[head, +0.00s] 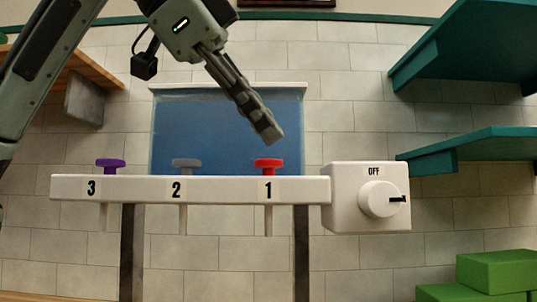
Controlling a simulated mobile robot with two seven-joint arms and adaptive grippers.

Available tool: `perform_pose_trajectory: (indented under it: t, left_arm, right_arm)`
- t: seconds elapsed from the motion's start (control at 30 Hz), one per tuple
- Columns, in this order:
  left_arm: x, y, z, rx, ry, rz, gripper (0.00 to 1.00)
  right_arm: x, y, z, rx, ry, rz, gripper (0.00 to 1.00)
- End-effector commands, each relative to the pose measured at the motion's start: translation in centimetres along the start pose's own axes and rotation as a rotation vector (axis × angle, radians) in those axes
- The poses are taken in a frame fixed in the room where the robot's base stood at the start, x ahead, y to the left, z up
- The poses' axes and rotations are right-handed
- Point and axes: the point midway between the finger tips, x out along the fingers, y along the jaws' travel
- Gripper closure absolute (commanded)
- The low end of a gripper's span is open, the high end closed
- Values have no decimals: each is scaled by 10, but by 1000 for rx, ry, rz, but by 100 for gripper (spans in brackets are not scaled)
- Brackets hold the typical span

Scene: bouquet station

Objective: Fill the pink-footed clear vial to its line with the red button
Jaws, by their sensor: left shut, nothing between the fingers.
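The red button (268,164) stands on top of the white dispenser bar (222,189), above the label 1. My left gripper (271,133) comes down from the upper left, shut and empty. Its fingertips are just above the red button, and a small gap seems to show between them. A spout (268,221) hangs below the bar under the red button. The pink-footed clear vial is not in view. My right gripper is not in view.
A grey button (186,164) over label 2 and a purple button (110,165) over label 3 share the bar. A white box with a dial (378,199) marked OFF adjoins its right end. Teal shelves (470,148) and green blocks (497,270) are at right.

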Motion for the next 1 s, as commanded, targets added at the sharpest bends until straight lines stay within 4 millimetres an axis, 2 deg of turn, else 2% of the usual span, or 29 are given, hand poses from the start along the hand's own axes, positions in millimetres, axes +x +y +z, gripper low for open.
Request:
perform_pose_trajectory:
  t: [0.03,0.17,0.5,1.0]
  left_arm:
    - [-8,-5,-6,0,1,-1,100]
    - [-17,-12,-13,0,1,0,100]
    - [-31,-23,-23,0,0,0,100]
    - [-32,-23,-23,0,0,0,100]
  right_arm:
    - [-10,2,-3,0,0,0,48]
    - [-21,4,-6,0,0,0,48]
    - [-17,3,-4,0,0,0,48]
    - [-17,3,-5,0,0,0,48]
